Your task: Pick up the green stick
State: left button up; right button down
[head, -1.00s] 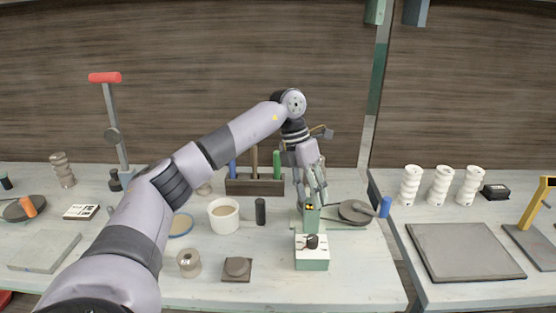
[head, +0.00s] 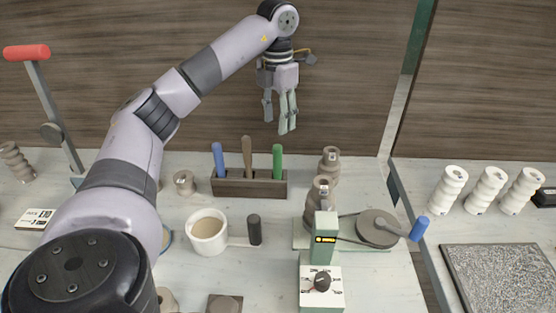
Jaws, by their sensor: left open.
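The green stick (head: 277,162) stands upright in the right part of a dark wooden rack (head: 232,187), next to a brown stick (head: 247,158) and a blue stick (head: 218,160). Its lower end is hidden inside the rack. My left gripper (head: 278,122) is open and empty, pointing down with its fingers above the green stick and apart from it. My right gripper is not in view.
A white cup (head: 208,232) with a dark handle stands in front of the rack. A green machine (head: 325,240) with a blue-handled disc (head: 380,228) and two stacked brown spools (head: 319,197) stand to the right. A red-topped lever (head: 27,52) rises at left.

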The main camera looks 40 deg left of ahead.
aim_at(277, 145)
pick_arm(q)
jog(key=f, duration=0.3)
jog(key=f+b, duration=0.1)
jog(key=f, duration=0.2)
jog(key=shift+s+d+b, duration=0.15)
jog(key=shift+s+b, duration=0.05)
jog(key=shift+b, duration=0.1)
notch_tip(277, 145, down, 4)
jog(key=shift+w+r+p, duration=0.15)
jog(key=shift+r+p, duration=0.1)
jog(key=shift+p, duration=0.1)
jog(key=shift+f, duration=0.4)
notch_tip(277, 145, down, 5)
jog(key=shift+r+p, duration=0.1)
jog(key=shift+p, duration=0.6)
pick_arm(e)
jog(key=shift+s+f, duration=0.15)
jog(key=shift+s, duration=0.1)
pick_arm(q)
jog(key=shift+c, duration=0.5)
jog(key=shift+c, duration=0.6)
grip_shut()
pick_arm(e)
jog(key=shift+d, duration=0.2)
